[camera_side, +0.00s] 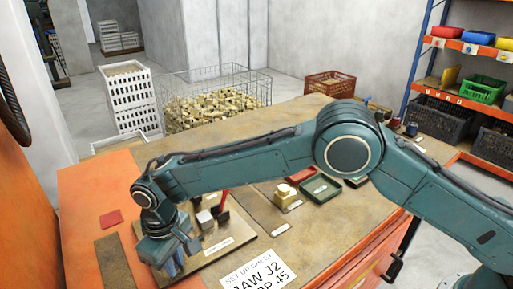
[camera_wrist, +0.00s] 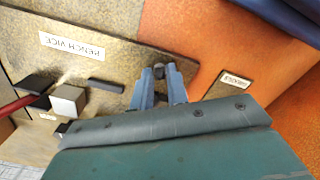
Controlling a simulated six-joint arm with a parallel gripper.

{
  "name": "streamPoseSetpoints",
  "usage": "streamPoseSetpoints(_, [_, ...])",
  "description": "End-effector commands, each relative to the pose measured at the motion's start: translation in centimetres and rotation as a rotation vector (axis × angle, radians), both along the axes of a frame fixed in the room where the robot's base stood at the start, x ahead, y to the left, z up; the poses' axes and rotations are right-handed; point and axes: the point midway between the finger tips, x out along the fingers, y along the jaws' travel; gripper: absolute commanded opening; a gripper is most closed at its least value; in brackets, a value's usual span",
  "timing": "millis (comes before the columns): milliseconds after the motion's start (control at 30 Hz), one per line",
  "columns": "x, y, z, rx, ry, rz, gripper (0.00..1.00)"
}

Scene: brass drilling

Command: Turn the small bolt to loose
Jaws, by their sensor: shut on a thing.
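In the wrist view my gripper (camera_wrist: 160,76) has its two fingers close together, shut on a small dark piece (camera_wrist: 158,71) at their tips. This piece sits near the edge of the tan board (camera_wrist: 190,22) and looks like the small bolt, but the fingers hide most of it. In the side view my gripper (camera_side: 174,266) points down at the near left end of the board. The bolt is hidden there behind the fingers.
A silver block (camera_wrist: 68,100), dark blocks and a red handle (camera_side: 223,200) stand on the same board. Behind are a brass part (camera_side: 285,197), small trays (camera_side: 320,188) and a wire basket (camera_side: 215,105).

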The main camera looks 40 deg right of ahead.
Motion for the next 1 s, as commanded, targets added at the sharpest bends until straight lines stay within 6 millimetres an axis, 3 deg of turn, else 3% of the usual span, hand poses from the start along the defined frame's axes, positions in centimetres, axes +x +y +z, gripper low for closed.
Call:
streamPoseSetpoints(367, [0.03, 0.02, 0.05, 0.001, -0.001, 0.182, 0.0])
streamPoseSetpoints(1000, [0.05, 0.04, 0.08, 0.002, -0.002, 0.749, 0.0])
